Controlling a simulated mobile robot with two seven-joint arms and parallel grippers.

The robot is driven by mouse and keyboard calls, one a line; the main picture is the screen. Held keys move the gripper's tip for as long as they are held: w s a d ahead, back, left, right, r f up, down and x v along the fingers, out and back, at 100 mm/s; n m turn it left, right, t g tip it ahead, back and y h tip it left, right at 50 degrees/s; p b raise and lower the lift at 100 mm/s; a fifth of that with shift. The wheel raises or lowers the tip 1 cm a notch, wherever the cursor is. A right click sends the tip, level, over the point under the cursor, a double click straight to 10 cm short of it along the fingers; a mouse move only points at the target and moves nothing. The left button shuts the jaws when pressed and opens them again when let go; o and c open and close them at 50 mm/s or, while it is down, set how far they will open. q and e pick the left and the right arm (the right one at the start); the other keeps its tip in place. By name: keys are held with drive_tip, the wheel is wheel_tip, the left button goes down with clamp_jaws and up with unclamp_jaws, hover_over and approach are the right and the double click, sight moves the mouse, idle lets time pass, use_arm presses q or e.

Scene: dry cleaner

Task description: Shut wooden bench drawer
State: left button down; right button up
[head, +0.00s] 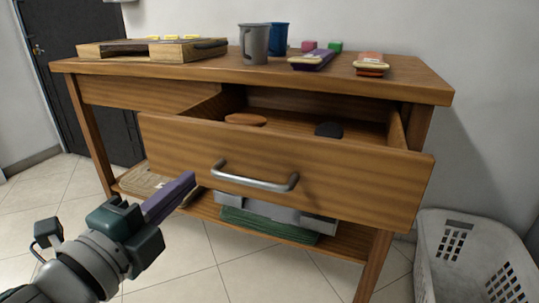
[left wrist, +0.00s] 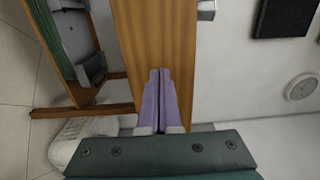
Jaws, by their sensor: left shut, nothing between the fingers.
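The wooden bench (head: 100,68) stands against the wall, with its drawer (head: 330,165) pulled out toward me. The drawer front carries a metal bar handle (head: 254,181). Inside the drawer lie a brown oval thing (head: 246,119) and a dark rounded thing (head: 329,130). My left gripper (head: 190,180) is shut and empty, in front of the drawer and left of the handle. In the left wrist view, the shut purple fingers (left wrist: 162,75) point at the wooden drawer front (left wrist: 150,35); I cannot tell whether they touch it. My right gripper is not in view.
The bench top holds a wooden case (head: 150,49), a grey mug (head: 254,44), a blue mug (head: 279,39) and brushes (head: 371,64). The lower shelf holds a grey and green thing (head: 268,223). A white laundry basket (head: 470,255) stands at right. The tiled floor (head: 190,265) before the bench is clear.

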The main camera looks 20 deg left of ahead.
sight(213, 159)
use_arm(q)
drive_tip(key=shift+w+d+b, duration=0.15)
drive_tip(key=shift+w+b, duration=0.35)
drive_tip(key=shift+w, duration=2.25)
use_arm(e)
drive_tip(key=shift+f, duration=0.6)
use_arm(q)
drive_tip(key=shift+w, duration=0.15)
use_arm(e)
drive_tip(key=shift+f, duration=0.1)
